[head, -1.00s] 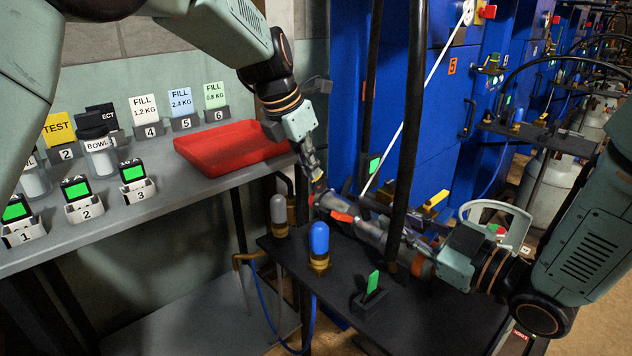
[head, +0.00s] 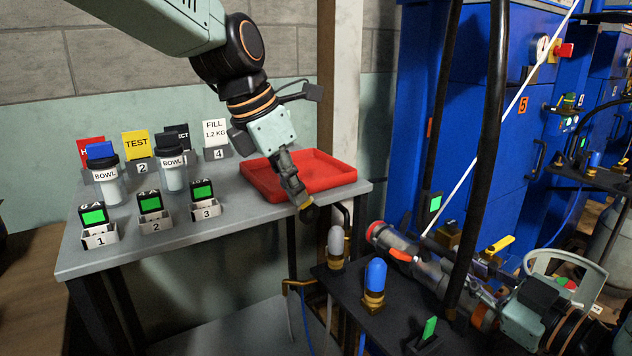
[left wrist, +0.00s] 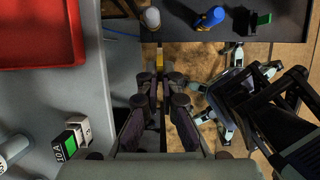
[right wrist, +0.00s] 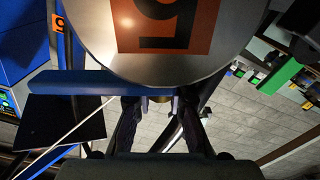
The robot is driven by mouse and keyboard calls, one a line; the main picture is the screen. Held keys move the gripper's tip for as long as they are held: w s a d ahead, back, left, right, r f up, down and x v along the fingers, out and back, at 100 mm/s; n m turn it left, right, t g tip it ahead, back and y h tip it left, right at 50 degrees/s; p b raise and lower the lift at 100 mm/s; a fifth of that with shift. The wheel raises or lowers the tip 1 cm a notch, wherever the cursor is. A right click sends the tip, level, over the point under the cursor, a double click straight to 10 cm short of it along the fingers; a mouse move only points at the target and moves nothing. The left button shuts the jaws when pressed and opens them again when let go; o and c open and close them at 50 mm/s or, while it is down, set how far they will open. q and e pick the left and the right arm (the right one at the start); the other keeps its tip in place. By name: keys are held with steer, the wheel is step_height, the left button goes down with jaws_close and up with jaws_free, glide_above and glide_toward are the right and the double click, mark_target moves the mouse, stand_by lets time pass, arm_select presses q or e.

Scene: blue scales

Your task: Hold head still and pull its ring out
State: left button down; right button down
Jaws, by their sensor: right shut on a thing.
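The silver head (head: 378,234) with a red-orange collar lies sideways above the black scale bench. My right gripper (head: 404,256) is shut on it from the right. In the right wrist view, a large silver disc with an orange 5 label (right wrist: 165,25) fills the top, above the right gripper's fingers (right wrist: 158,105). My left gripper (head: 303,203) is apart from the head, pointing down in front of the red tray. In the left wrist view its fingers (left wrist: 158,80) stand a small gap apart. A dark round shape shows at its tips; I cannot tell whether this is the ring.
The red tray (head: 300,178) sits on the grey table (head: 245,222) with bowls, cards and numbered holders. A grey lamp (head: 336,245) and a blue lamp (head: 375,280) stand on the bench (head: 350,312).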

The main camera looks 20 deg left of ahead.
arm_select(q)
steer(key=shift+s+a, duration=0.15)
steer(key=shift+s, duration=0.05)
step_height(320, 180, up, 5)
stand_by(0.8)
arm_select(e)
steer(key=c, duration=1.2)
jaws_free()
steer(key=shift+d, duration=0.1)
